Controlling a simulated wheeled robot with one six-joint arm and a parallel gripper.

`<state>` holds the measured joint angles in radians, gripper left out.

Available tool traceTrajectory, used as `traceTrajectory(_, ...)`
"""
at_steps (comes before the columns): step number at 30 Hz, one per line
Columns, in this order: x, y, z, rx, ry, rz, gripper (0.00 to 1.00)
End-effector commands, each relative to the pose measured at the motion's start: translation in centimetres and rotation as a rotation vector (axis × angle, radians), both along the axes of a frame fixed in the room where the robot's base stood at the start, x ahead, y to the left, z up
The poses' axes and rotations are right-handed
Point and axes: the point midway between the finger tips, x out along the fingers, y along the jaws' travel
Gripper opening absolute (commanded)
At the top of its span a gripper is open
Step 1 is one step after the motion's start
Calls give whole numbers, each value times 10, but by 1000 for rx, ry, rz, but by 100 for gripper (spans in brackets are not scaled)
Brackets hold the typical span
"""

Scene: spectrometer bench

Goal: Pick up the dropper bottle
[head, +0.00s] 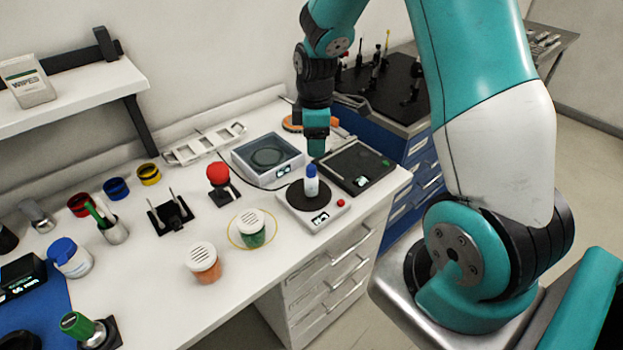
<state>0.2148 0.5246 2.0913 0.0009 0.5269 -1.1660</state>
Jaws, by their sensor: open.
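The dropper bottle (311,184) is small and white with a blue top. It stands upright on the round dark plate of a small scale (309,213) near the right end of the white bench. My gripper (316,151) is above the bottle, pointing down, and appears apart from it. The gripper is open and holds nothing that I can see. Its fingertips are small in this view, so the exact gap to the bottle is hard to tell.
A grey device (268,160) and a black flat device (356,167) stand close behind the scale. A red-topped stand (219,181), a green-filled shaker (251,229) and an orange-filled shaker (203,262) are to the left. The bench front beside the scale is clear.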

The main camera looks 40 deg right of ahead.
Motion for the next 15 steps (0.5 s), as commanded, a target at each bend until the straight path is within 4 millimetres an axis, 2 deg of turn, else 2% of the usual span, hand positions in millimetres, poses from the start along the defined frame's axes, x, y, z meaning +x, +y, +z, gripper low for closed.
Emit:
traceTrajectory(4, -1, 1, -22, 2, 4, 0, 56)
traceTrajectory(11, 1, 2, -36, 1, 1, 1, 56)
traceTrajectory(15, 3, 6, -52, 2, 4, 1, 56)
